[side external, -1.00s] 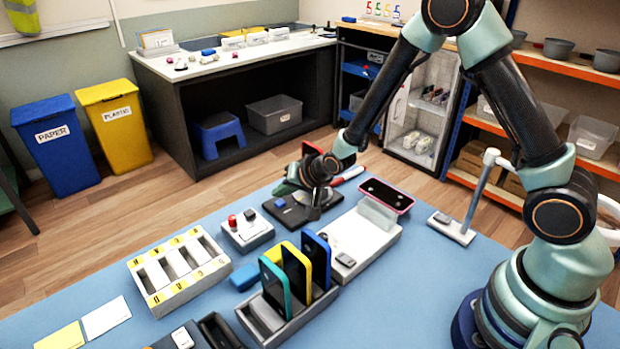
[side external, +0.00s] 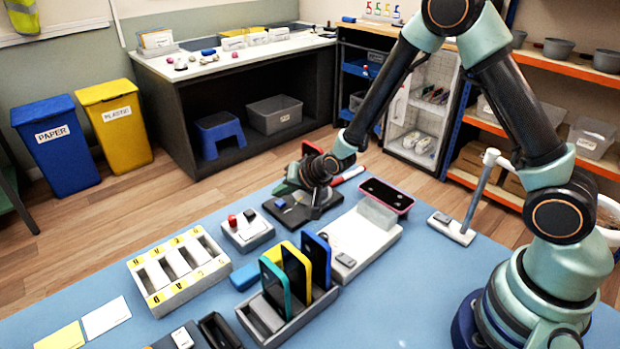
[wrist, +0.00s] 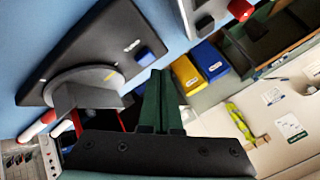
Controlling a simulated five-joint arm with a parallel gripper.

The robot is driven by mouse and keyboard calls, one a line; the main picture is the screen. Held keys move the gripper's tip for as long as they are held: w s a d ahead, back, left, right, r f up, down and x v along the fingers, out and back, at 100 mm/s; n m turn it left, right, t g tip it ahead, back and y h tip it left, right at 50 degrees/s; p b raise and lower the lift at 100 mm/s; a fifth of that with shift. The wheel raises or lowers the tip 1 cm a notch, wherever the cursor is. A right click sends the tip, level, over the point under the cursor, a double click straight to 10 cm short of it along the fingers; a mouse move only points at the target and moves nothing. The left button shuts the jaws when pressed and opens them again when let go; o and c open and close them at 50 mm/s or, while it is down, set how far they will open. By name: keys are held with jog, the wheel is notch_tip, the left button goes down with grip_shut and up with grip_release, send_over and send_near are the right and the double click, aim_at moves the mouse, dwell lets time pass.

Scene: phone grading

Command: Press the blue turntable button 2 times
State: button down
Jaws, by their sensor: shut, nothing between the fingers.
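The blue button (side external: 280,203) sits on the left part of the black turntable base (side external: 298,216). In the wrist view the blue button (wrist: 145,57) shows near the edge of the dark base (wrist: 110,38), beside a small white label. The grey round plate (wrist: 88,84) of the turntable is left of it. My gripper (side external: 315,210) is over the turntable, to the right of the button in the side view. Its green fingers (wrist: 160,76) are shut and empty, and their tips appear just below the button in the wrist view. I cannot tell the height gap; the button is not covered.
A control box with a red button (side external: 232,221) stands left of the turntable. A rack of upright phones (side external: 297,272) is in front. A slotted tray (side external: 180,270) is at the left.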

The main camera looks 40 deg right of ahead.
jog(key=shift+f, duration=0.2)
jog(key=shift+f, duration=0.25)
jog(key=shift+f, duration=0.5)
dwell(0.9)
jog(key=shift+r, duration=3.4)
dwell(0.6)
